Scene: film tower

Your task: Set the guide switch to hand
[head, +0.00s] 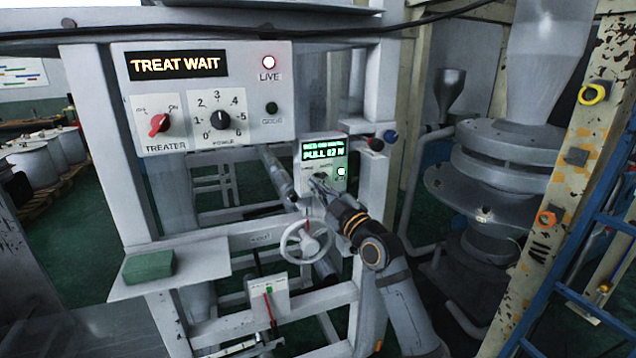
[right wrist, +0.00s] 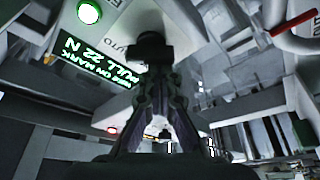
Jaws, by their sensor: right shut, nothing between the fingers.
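The small guide panel (head: 338,183) carries a lit green display (head: 322,150) with a PULL reading, also seen tilted in the right wrist view (right wrist: 104,62). Its dark switch knob (right wrist: 152,46) shows in the right wrist view, near lettering that seems to read AUTO. Which way the knob points I cannot tell. My right gripper (head: 316,183) is shut and empty, its fingertips (right wrist: 152,68) right at the knob; touching or just apart I cannot tell. In the head view the gripper largely hides the knob. My left gripper is not in view.
A handwheel (head: 306,242) sits just below my right gripper. A larger panel (head: 190,60) with TREAT WAIT, a red treater knob (head: 158,124) and a power dial (head: 219,120) is up left. A green block (head: 148,265) lies on a shelf. A red lever (head: 268,305) is lower down.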

